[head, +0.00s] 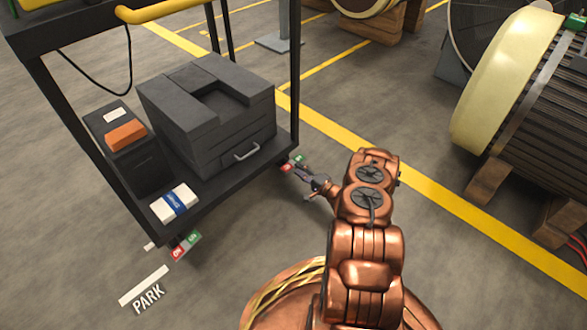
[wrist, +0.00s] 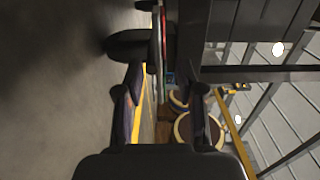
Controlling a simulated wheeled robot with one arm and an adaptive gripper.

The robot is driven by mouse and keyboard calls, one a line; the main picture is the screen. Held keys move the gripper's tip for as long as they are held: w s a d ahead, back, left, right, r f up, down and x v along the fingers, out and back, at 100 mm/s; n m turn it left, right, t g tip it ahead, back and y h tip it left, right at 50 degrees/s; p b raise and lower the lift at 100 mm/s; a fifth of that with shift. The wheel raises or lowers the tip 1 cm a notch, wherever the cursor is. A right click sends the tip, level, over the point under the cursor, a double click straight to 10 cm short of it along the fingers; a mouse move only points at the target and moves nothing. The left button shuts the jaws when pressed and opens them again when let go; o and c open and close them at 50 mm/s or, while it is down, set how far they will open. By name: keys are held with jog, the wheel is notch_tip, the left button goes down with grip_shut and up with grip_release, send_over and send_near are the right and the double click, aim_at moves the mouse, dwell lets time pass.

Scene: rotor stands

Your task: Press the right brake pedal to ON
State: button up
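The right brake pedal (head: 293,163), with a red and a green label, sticks out low at the cart's right corner. In the wrist view the pedal (wrist: 162,40) shows almost edge-on as a thin red and green strip beyond my fingers. I cannot tell which way it is tilted. My gripper (head: 308,180) is just to the right of and below it in the head view. In the wrist view my gripper (wrist: 162,103) has its two dark fingers apart, with nothing held between them. Whether a finger touches the pedal cannot be told.
The black cart (head: 225,185) carries a grey case (head: 205,135) and boxes. A second pedal (head: 186,245) with red and green labels is at its left corner, near the PARK marking (head: 148,298). A dark caster (wrist: 135,45) is beside the pedal. A large rotor (head: 520,90) stands right.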

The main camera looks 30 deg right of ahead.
aim_at(293, 163)
jog(key=shift+b+x, duration=0.65)
jog(key=shift+x, duration=1.3)
grip_shut()
